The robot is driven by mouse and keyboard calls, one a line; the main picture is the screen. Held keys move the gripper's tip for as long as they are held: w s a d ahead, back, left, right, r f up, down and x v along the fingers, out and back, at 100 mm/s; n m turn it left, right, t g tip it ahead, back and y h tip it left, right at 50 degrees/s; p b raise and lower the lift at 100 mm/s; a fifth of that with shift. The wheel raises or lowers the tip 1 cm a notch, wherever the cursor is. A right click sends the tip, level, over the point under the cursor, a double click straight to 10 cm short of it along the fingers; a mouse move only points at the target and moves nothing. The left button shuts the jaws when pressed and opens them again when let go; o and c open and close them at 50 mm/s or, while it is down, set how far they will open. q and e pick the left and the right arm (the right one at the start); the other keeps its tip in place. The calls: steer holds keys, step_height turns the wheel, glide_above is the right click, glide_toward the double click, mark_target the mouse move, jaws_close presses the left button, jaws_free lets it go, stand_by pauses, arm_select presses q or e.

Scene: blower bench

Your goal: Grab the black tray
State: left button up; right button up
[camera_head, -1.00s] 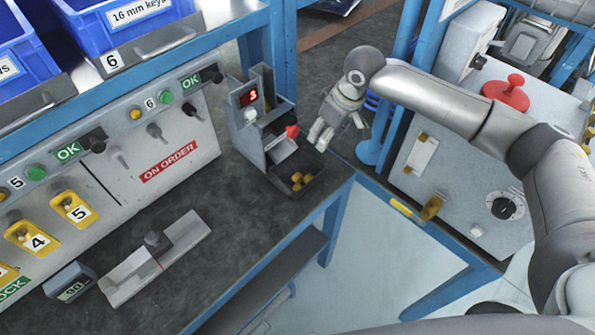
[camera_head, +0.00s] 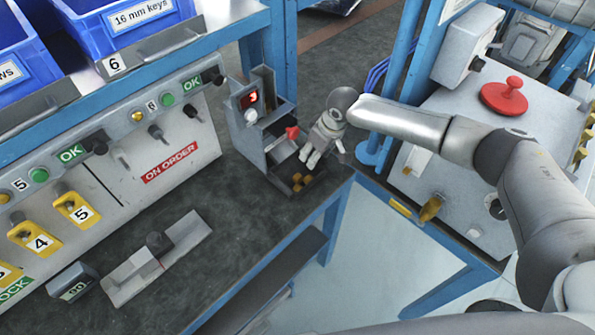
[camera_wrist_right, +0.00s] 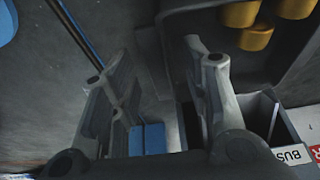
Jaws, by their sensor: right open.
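The black tray (camera_head: 284,176) sits at the foot of a grey dispenser on the bench, with several brass-coloured pieces in it. In the right wrist view the tray (camera_wrist_right: 197,22) fills the top right, partly behind one finger. My right gripper (camera_head: 309,159) is open over the tray's far right side in the head view. In the right wrist view my right gripper (camera_wrist_right: 154,70) has the tray's near side wall appearing between its spread fingers. I cannot tell how far above the wall the fingertips are. My left gripper is not in view.
The grey dispenser (camera_head: 246,118) with a red display and red knob stands right behind the tray. A blue bench post (camera_head: 377,153) is close to the right. A machine with a red knob (camera_head: 504,97) stands farther right.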

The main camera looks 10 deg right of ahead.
jaws_close()
steer(key=shift+r, duration=0.1)
steer(key=shift+r, duration=0.1)
stand_by(0.3)
